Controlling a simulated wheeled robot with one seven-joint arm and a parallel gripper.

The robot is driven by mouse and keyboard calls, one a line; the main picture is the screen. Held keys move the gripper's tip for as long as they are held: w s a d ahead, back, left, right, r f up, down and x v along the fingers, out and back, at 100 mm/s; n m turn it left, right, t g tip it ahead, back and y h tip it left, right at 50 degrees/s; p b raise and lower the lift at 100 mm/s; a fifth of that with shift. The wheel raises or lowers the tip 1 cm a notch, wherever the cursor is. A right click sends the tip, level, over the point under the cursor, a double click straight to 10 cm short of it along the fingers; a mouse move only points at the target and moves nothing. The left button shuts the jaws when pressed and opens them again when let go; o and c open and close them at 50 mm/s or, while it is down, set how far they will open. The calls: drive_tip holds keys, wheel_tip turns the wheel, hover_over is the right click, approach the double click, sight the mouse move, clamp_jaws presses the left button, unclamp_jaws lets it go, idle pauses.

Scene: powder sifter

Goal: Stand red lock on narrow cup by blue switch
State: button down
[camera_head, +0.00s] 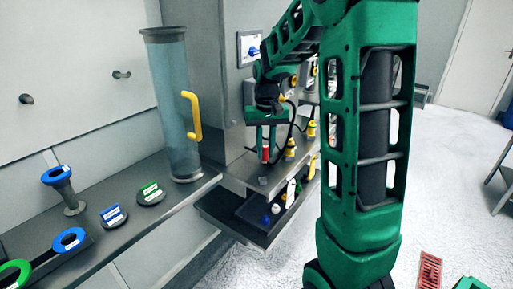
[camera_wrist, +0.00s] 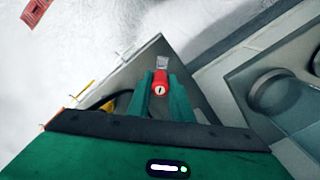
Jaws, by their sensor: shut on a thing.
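The red lock (camera_wrist: 160,84) is between the two green fingers of my gripper (camera_wrist: 161,98) in the wrist view, its keyhole end toward the camera and a grey part beyond it. In the head view my gripper (camera_head: 266,144) points down and holds the red lock (camera_head: 266,153) above the grey ledge, by the grey cabinet. A blue switch (camera_head: 253,51) on a white plate is on the cabinet face, above and left of my gripper. I cannot make out for sure which thing is the narrow cup.
Yellow-topped pieces (camera_head: 290,148) stand on the ledge right of the lock. A lower dark tray (camera_head: 235,222) holds several coloured pieces. A tall clear cylinder (camera_head: 172,105) with a yellow handle stands left.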

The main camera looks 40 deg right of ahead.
drive_tip(key=shift+w+a+f, duration=0.1)
drive_tip(key=shift+a+f, duration=0.05)
drive_tip(key=shift+f, duration=0.5)
drive_tip(key=shift+a+f, duration=0.15)
drive_tip(key=shift+f, duration=2.65)
drive_tip(key=shift+f, duration=0.35)
drive_tip(key=c, duration=1.5)
unclamp_jaws()
drive_tip(key=shift+r, duration=0.1)
wheel_tip(320, 180, up, 10)
drive_tip(key=shift+r, duration=0.25)
